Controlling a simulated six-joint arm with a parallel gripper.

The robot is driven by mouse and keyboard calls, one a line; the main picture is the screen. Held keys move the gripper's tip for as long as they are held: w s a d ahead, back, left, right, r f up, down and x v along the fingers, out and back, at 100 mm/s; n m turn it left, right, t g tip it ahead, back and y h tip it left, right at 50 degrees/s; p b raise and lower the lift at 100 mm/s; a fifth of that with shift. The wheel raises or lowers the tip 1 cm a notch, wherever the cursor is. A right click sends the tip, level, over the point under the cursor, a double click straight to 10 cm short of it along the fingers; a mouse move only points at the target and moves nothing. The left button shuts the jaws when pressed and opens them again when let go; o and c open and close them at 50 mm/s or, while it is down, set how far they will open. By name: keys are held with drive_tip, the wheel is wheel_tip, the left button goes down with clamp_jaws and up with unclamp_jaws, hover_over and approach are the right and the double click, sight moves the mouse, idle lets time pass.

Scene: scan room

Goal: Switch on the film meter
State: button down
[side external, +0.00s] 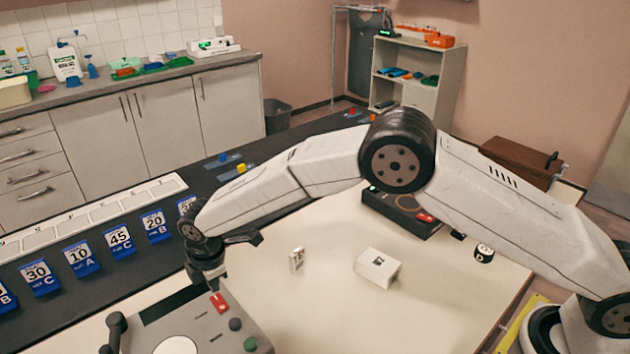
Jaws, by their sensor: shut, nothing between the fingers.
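My gripper (214,284) is shut and empty, pointing down just above a grey console at the front. A red switch (219,303) on the console is close below the fingertips; I cannot tell whether they touch it. A low black device (385,206) behind my arm has a red switch (425,217) and a small green light. No readable label shows which of the two is the film meter.
A white box (377,270) and a small white-and-tan item (297,260) lie on the cream table (330,315). Blue numbered cards (119,240) line the dark strip at left. The table's front middle is clear.

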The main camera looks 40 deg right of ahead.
sight(219, 302)
drive_tip(key=shift+w+f, duration=0.2)
drive_tip(key=shift+f, duration=1.45)
drive_tip(key=shift+w+f, duration=0.1)
drive_tip(key=shift+f, duration=0.15)
drive_tip(key=shift+s, duration=0.2)
drive_tip(key=shift+s+r, duration=0.2)
drive_tip(key=shift+s, duration=0.4)
drive_tip(key=shift+r, duration=0.15)
wheel_tip(219, 302, up, 14)
drive_tip(key=s, duration=0.2)
